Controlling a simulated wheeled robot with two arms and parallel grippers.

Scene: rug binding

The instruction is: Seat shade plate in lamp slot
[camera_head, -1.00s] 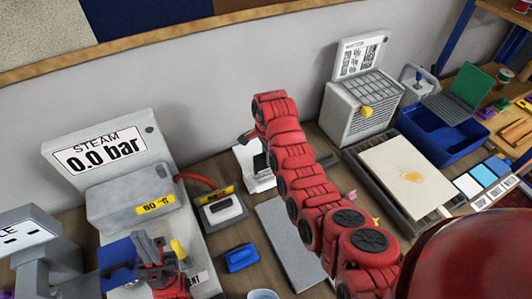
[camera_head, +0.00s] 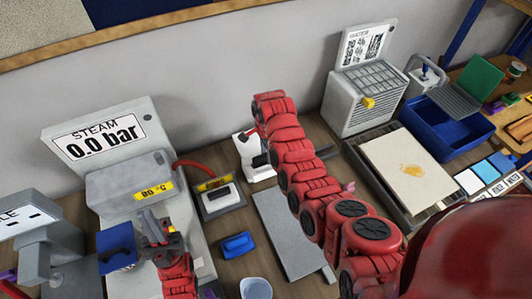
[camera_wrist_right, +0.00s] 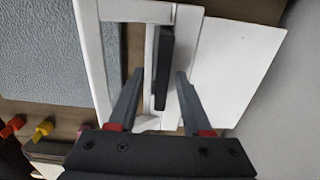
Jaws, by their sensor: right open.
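In the right wrist view a dark narrow bar (camera_wrist_right: 165,50) stands upright in the picture in front of a white frame with a slot (camera_wrist_right: 138,12). A flat white panel (camera_wrist_right: 240,62) is to its right. I cannot tell which piece is the shade plate. My right gripper (camera_wrist_right: 160,76) is open, its fingers on either side of the dark bar, with gaps showing. In the head view the white lamp-like stand (camera_head: 262,173) with a dark part is partly hidden by my right arm. My left gripper (camera_head: 160,232) is near a blue piece (camera_head: 116,250); its jaws are unclear.
A steam unit (camera_head: 130,185) stands left, with a small grey-white device (camera_head: 220,200) beside it. A blue block (camera_head: 237,244), a cup (camera_head: 256,289) and a grey board (camera_head: 285,232) lie in front. A heater-like box (camera_head: 365,100), pale tray (camera_head: 410,165) and blue bin (camera_head: 440,135) are right.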

